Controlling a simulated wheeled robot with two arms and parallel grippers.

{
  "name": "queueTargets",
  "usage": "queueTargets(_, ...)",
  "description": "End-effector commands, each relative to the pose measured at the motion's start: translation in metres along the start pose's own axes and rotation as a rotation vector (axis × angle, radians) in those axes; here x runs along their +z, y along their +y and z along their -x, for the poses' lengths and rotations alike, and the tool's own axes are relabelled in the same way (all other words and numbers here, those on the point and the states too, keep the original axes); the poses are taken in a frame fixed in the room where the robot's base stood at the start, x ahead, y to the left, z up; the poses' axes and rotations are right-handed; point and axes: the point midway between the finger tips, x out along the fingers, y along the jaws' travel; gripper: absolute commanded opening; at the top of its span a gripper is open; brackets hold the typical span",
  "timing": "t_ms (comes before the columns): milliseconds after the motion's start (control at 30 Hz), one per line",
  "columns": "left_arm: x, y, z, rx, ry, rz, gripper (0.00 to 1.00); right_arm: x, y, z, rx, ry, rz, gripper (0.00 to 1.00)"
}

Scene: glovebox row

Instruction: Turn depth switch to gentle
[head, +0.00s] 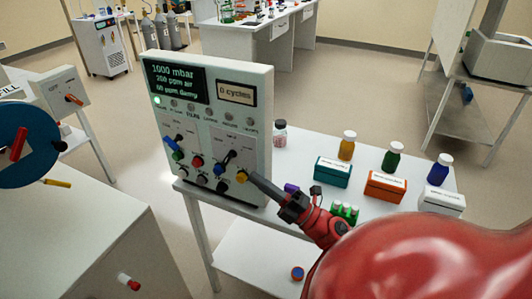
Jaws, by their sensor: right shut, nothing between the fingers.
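The white control panel (262,122) stands upright at the near end of a white table. My left gripper is not in view.
The table holds a teal box (332,172), an orange box (385,187), a white box (441,201) and several capped bottles right of my gripper. A small jar (280,134) stands close behind the panel. A grey cabinet (90,240) is at the left.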

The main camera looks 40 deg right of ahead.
Motion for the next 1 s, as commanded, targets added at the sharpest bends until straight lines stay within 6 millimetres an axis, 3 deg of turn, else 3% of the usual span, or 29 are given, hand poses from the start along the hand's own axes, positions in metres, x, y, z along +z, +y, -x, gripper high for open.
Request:
queueTargets(100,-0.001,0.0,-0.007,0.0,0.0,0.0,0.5,-0.001,0.002,-0.024,0.001,0.003,-0.001,0.0)
queueTargets(300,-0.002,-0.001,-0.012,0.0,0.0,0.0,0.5,0.0,0.001,-0.049,-0.001,0.0,0.0,0.0)
queueTargets(767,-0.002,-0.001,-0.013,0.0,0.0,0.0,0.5,0.001,0.0,-0.057,-0.001,-0.003,0.001,0.0)
queueTargets(1000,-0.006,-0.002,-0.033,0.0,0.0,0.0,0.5,-0.001,0.007,-0.068,-0.08,0.003,0.004,0.0)
